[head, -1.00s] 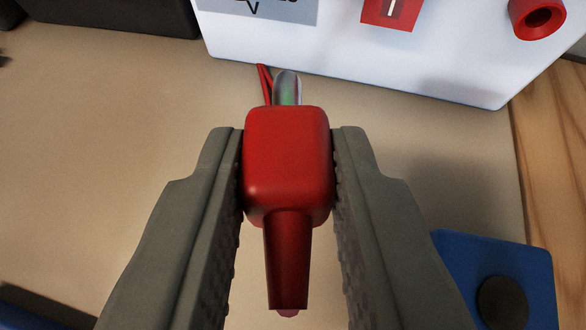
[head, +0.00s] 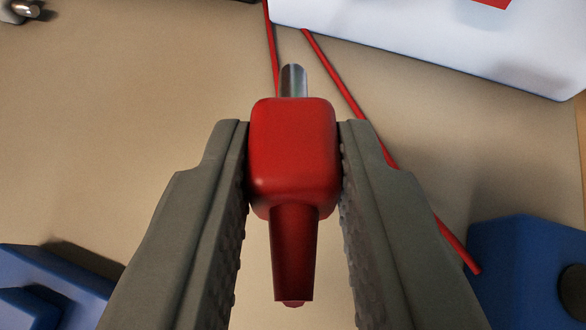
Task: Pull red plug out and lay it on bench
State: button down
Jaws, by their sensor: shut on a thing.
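The red plug (head: 294,155) is between the two grey fingers of my gripper (head: 294,165), which is shut on its block-shaped body. Its metal pin (head: 293,80) points away from me, bare and not in any socket. Its tapered red tail (head: 294,250) points back toward me. The tan bench top (head: 130,110) lies below the plug. The gap between plug and bench is hard to judge from this view.
A white box (head: 440,35) with a red part on it stands at the upper right. Thin red wires (head: 345,90) run across the bench. Blue objects sit at lower left (head: 60,285) and lower right (head: 525,265). A small metal part (head: 22,8) is at top left. The left bench area is clear.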

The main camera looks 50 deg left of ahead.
jog(key=shift+f, duration=4.25)
jog(key=c, duration=1.1)
grip_release()
jog(key=shift+c, duration=0.2)
